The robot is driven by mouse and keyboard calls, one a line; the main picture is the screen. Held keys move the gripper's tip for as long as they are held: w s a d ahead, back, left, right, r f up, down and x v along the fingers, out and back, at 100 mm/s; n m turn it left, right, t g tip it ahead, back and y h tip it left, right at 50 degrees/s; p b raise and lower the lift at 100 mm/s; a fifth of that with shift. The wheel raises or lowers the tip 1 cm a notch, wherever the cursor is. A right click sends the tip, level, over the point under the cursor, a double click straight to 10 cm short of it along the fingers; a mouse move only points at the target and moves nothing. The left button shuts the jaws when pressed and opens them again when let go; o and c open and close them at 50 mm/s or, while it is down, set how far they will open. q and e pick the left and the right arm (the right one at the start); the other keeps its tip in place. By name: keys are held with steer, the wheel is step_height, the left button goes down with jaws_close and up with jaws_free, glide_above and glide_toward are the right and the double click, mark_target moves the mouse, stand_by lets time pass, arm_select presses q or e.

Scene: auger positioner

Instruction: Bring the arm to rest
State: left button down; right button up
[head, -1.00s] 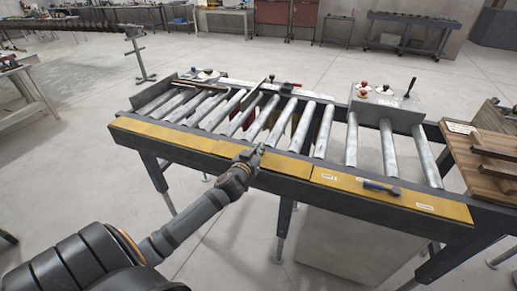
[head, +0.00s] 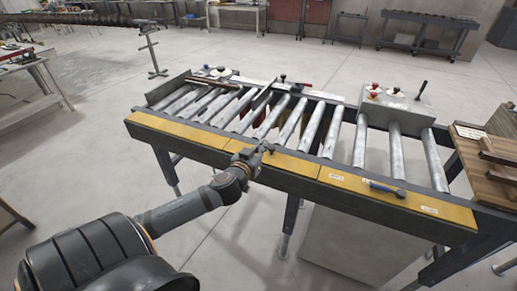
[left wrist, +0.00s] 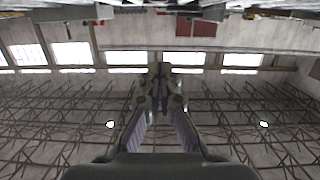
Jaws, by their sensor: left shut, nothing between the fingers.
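My left arm comes in from the lower left of the head view. Its gripper (head: 262,148) is at the front yellow edge of the roller table (head: 225,141), near the middle. I cannot tell whether it touches the edge or is just above it. In the left wrist view the gripper (left wrist: 160,75) has its fingertips together with nothing between them. That view looks toward the ceiling and high windows. My right gripper is not in view.
A control box (head: 400,108) with red knobs stands behind the rollers. Wooden boards (head: 485,160) are stacked at the right. Open floor (head: 75,165) lies left of the table.

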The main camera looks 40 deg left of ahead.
arm_select(q)
steer(key=shift+r+p+v, duration=0.25)
steer(key=shift+p+v, duration=0.15)
steer(key=shift+v, duration=0.75)
steer(key=shift+w, duration=0.1)
